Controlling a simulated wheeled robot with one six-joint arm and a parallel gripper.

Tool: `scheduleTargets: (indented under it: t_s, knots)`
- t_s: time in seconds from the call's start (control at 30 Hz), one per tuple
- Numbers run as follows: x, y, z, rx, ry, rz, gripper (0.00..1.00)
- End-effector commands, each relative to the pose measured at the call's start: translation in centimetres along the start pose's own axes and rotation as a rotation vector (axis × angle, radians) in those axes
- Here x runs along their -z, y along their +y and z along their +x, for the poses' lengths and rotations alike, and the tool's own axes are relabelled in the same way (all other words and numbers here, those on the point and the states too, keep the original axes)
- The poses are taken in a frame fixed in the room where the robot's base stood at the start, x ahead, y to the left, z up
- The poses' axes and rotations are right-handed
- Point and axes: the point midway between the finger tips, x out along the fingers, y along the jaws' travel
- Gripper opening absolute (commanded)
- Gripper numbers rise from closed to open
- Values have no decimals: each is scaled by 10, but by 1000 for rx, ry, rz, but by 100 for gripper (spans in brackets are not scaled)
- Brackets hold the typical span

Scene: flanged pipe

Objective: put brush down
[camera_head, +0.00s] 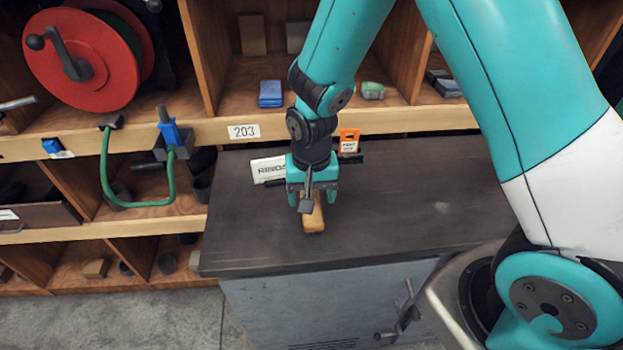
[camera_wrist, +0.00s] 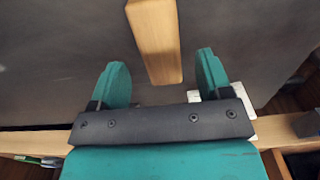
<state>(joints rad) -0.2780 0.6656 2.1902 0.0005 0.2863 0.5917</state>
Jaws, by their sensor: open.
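The brush (camera_head: 313,220) shows as a pale wooden block-like piece on the dark worktop, near its front half. In the wrist view its wooden part (camera_wrist: 155,40) runs down from the top edge and ends between the two fingers, with a gap on each side. My gripper (camera_head: 312,198) points down over the brush with its teal fingers apart. In the wrist view the fingers (camera_wrist: 163,68) are spread and touch nothing. The brush's far part is hidden by my gripper in the head view, and its bristles cannot be made out.
The dark worktop (camera_head: 420,200) is clear to the right. A white lettered box (camera_head: 268,169) and an orange packet (camera_head: 349,141) stand behind my gripper. Wooden shelves hold a red reel (camera_head: 85,60), a blue box (camera_head: 270,94) and a green-hosed tool (camera_head: 172,140).

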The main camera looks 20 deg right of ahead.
Motion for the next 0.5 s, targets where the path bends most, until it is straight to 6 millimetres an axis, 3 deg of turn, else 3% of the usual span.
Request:
scheduleTargets:
  t_s: [0.2,0.37,0.5]
  knots:
    - [1,0,-39,3,5,0,72]
    - [0,0,-56,3,2,-2,72]
    - [-13,-3,-83,44,-2,-74,72]
